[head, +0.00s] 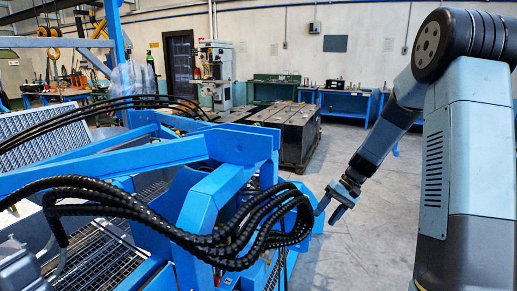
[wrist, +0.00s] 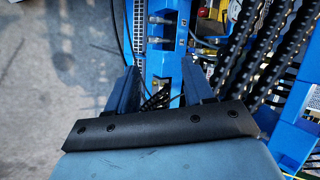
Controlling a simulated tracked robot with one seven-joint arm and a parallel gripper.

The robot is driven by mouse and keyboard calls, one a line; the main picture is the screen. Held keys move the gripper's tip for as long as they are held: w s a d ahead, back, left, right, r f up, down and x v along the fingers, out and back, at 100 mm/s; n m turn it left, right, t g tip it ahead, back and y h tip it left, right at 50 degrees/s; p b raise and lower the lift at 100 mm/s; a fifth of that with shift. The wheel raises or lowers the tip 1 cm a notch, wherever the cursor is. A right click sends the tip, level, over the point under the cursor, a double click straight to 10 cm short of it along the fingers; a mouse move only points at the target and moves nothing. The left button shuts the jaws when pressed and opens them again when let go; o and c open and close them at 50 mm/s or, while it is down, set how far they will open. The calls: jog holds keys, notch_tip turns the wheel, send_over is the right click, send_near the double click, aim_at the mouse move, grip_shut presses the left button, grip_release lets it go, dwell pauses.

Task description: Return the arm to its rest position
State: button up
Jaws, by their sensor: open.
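My gripper (head: 337,209) hangs at the end of my arm, to the right of the blue machine frame (head: 215,195). My arm comes down from the upper right of the head view, bent at the elbow. In the wrist view my gripper (wrist: 163,85) shows two dark fingers standing apart, with nothing held between them. Blue frame parts and dark hoses lie beyond the fingertips there. I cannot tell how far the fingertips are from the frame.
A thick bundle of black hoses (head: 180,225) loops out of the frame close to my gripper's left. Dark metal blocks (head: 285,125) stand behind on the floor, with a blue workbench (head: 345,103) by the wall. The grey floor (head: 375,235) around my arm is clear.

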jog(key=s+r+t+h, duration=0.3)
jog(key=s+r+h, duration=0.1)
jog(key=s+r, duration=1.05)
jog(key=s+r+t+h, duration=0.1)
jog(key=s+r+t, duration=0.1)
jog(key=s+r, duration=0.2)
jog(key=s+d+r+t+h, duration=0.1)
jog(key=s+r, duration=0.3)
jog(key=s, duration=0.5)
jog(key=shift+s+r+t+h, duration=0.2)
jog(key=shift+r+t+h, duration=0.1)
jog(key=shift+t, duration=0.4)
jog(key=shift+c, duration=0.3)
